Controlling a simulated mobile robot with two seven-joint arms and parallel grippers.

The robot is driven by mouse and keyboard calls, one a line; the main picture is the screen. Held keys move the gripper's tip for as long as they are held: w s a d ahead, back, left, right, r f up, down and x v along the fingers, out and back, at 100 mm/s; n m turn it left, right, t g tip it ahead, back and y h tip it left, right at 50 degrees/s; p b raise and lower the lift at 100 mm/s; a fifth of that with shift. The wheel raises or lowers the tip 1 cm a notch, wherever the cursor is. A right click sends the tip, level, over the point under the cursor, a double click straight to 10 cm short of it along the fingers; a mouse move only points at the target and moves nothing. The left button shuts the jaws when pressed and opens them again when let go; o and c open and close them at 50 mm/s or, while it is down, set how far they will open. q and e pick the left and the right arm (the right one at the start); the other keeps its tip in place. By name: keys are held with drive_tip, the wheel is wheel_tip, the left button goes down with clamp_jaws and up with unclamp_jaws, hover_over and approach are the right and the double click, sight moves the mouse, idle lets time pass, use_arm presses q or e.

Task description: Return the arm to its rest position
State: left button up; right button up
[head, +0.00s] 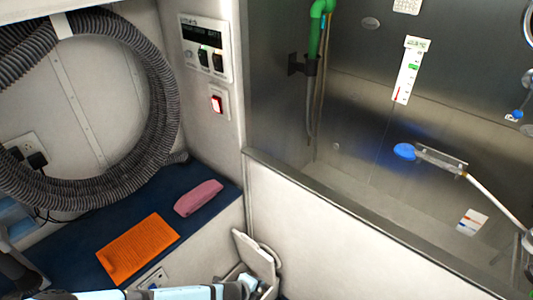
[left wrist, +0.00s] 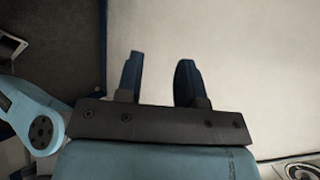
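My left arm (head: 185,293) shows along the bottom edge of the head view, light blue and reaching in from the left. Its far end is beside a pale open flap low on the white panel, and its fingers are hard to make out there. In the left wrist view my left gripper (left wrist: 160,72) has two dark blue fingers standing apart with nothing between them. A pale surface lies beyond them. My right gripper is not in either view.
A navy counter (head: 85,250) holds an orange mat (head: 138,248) and a pink object (head: 198,198). A pale flap (head: 254,253) stands near my left arm's end. A coiled grey hose (head: 160,90) hangs at left. A steel tub (head: 350,205) fills the right.

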use_arm(q)
drive_tip(key=s+d+r+n, duration=0.9)
drive_tip(key=s+r, duration=0.1)
drive_tip(key=r, duration=0.3)
drive_tip(key=s+a+r+n+g+y, duration=0.15)
drive_tip(key=s+a+r+n, duration=0.35)
drive_tip(key=a, duration=0.6)
drive_tip(key=s+a+r+n+y, duration=0.2)
drive_tip(key=s+a+r+n, duration=0.3)
drive_tip(key=a, duration=0.5)
drive_tip(key=s+a+r+n+g+y, duration=0.15)
drive_tip(key=s+a+r+n, duration=0.35)
drive_tip(key=a, duration=0.6)
drive_tip(key=w+d+f+m+t+h+p, duration=0.2)
drive_tip(key=w+d+f+t+p, duration=0.2)
drive_tip(key=w+d+f+t, duration=0.3)
drive_tip(key=shift+w+f+t+h+p, duration=0.3)
drive_tip(key=shift+w+f+t+p, duration=0.1)
drive_tip(key=shift+f+t, duration=0.2)
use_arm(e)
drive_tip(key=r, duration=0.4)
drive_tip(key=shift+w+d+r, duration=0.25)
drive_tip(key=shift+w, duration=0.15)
